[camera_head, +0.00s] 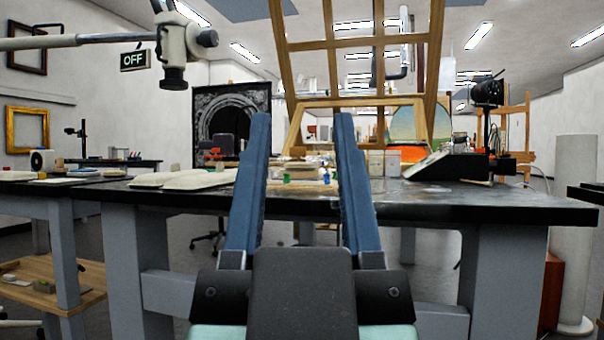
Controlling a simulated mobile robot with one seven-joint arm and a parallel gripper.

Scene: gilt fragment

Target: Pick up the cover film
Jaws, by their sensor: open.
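My gripper (302,120) is in the lower middle of the view, its two long blue fingers pointing forward and up, wide apart. Nothing shows clasped between them. Behind them is a black-topped worktable (470,208), seen almost edge-on. I cannot make out a cover film for certain. Pale, flat, cushion-like pieces (190,180) lie on the table left of the fingers. The fingers hide parts of the tabletop.
A microscope head on a boom (176,55) hangs at the upper left. A wooden easel frame (435,60) rises behind the table. A dark device with a sloped panel (432,165) stands right. The tabletop's right front is bare. A wooden shelf (60,285) is low left.

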